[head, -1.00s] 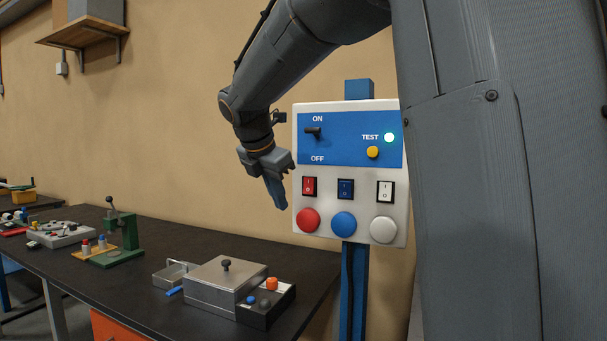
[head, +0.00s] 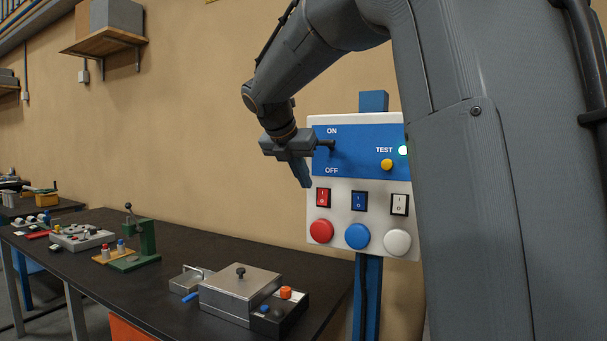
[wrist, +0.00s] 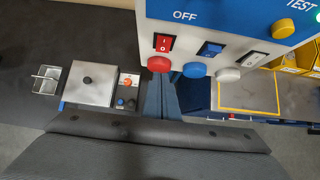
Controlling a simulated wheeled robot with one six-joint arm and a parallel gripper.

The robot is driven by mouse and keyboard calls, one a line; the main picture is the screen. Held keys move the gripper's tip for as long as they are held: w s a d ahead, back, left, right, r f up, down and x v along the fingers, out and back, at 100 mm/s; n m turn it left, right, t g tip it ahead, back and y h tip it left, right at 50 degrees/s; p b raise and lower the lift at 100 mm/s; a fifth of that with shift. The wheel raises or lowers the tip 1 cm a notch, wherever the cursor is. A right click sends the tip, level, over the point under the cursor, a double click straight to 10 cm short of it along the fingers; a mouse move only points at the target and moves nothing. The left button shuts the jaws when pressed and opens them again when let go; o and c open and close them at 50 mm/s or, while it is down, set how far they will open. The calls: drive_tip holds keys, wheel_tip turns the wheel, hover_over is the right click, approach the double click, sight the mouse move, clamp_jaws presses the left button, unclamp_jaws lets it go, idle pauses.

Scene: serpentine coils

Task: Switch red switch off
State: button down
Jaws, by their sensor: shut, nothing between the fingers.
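The red switch (head: 323,197) is a small red rocker in a black frame, at the left of a row of three on the white and blue control panel (head: 314,225). It also shows in the wrist view (wrist: 163,43), with "I" above "O"; I cannot tell for sure which half is pressed in. My gripper (head: 306,185) is shut and empty. Its tip points down, just above and left of the red switch in the head view. I see no clear contact, and the depth gap is hard to judge.
Blue (head: 359,201) and white (head: 400,204) rockers sit to the right. Red (head: 321,231), blue (head: 357,237) and white (head: 397,242) round buttons lie below. A lever (head: 327,145) is above. A dark workbench (head: 180,235) with a metal box (head: 238,290) stands left.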

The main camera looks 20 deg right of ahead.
sight(321, 204)
drive_tip(key=shift+w+d+f+p, duration=0.45)
drive_tip(key=shift+w+d+f, duration=0.45)
drive_tip(key=shift+d, duration=0.2)
drive_tip(key=shift+w+d+f+p, duration=0.5)
drive_tip(key=shift+w+d+f, duration=0.3)
drive_tip(key=shift+d+f, duration=0.2)
drive_tip(key=shift+w+d+f+p, duration=0.45)
drive_tip(key=shift+w+d+f, duration=0.45)
drive_tip(key=shift+d, duration=0.25)
drive_tip(key=shift+s+a, duration=0.1)
